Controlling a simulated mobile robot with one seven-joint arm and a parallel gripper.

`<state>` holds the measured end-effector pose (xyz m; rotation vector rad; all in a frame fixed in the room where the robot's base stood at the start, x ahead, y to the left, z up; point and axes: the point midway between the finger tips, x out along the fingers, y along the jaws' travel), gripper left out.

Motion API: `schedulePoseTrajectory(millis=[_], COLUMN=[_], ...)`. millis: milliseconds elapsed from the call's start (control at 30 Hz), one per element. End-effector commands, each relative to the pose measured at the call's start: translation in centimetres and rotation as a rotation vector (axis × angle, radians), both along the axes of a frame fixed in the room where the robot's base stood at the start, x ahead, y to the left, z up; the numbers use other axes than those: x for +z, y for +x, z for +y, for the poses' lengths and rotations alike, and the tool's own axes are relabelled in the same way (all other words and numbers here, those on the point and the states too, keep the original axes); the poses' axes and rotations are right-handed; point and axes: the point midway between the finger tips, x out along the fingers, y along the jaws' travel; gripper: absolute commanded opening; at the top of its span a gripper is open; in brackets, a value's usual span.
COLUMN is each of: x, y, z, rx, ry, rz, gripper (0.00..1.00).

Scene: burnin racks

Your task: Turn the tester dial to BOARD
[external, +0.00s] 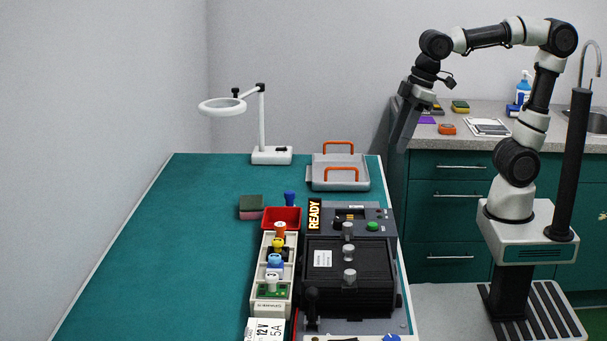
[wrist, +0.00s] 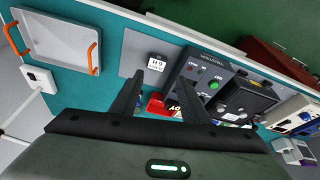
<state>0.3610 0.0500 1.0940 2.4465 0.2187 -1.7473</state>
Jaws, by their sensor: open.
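The dark tester (external: 350,275) stands at the table's right side. Its back panel carries a green button (external: 372,226), and a lit READY sign (external: 314,216) stands beside it. No BOARD marking is readable. My gripper (external: 400,140) hangs in the air beyond the table's right back edge, away from the tester. In the wrist view my gripper (wrist: 163,80) is open and empty.
A rack (external: 286,290) with several coloured-top items is left of the tester, with a red bin (external: 282,218) behind. A grey tray (external: 340,185) with orange handles and a ring lamp (external: 271,155) stand at the back. The table's left side is clear.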

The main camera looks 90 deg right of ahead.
Motion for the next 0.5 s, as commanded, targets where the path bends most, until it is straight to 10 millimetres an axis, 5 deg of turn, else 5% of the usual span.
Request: schedulePoseTrajectory(millis=[33, 200, 500], x=[2.7, 6.0, 6.4], y=[2.1, 8.0, 14.7], z=[1.5, 6.7, 15.8], rx=[0.042, 0.17, 0.356], ry=[-0.007, -0.029, -0.059], rz=[0.037, 0.143, 0.295], gripper=[0.41, 0.41, 0.41])
